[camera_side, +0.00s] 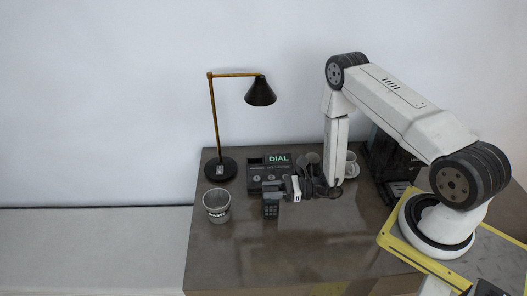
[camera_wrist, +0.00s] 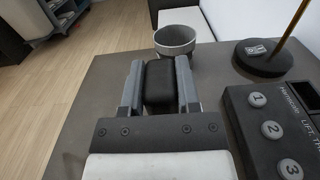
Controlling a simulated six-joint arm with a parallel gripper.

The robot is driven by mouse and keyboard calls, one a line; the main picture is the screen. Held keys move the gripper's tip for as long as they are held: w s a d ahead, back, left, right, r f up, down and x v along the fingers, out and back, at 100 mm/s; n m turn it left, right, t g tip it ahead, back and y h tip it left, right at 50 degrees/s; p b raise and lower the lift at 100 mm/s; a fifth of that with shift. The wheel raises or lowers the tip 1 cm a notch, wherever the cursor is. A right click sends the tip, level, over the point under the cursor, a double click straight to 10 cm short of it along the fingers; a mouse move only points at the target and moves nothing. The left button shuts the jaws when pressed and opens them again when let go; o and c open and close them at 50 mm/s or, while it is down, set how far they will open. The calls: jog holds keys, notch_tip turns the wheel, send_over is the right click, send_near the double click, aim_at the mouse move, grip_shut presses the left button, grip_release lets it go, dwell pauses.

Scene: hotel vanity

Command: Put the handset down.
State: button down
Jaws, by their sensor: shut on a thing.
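My gripper (camera_side: 283,194) is shut on the dark handset (camera_side: 271,209), low over the table in front of the phone base. In the wrist view the black handset (camera_wrist: 159,82) sits between the two grey fingers of my gripper (camera_wrist: 160,85). The phone base (camera_side: 270,172), marked DIAL, stands on the table behind my gripper. In the wrist view the base (camera_wrist: 262,142) shows at the right, with large numbered buttons. I cannot tell whether the handset touches the table.
A waste cup (camera_side: 216,207) stands left of the handset. A black lamp (camera_side: 220,168) with a brass arm stands behind it. A white cup (camera_side: 351,165) and a dark machine (camera_side: 383,155) are right of my forearm. The table (camera_side: 240,255) is clear in front.

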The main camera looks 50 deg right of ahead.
jog(key=shift+f, duration=0.45)
jog(key=shift+c, duration=1.6)
grip_release()
jog(key=v, duration=1.2)
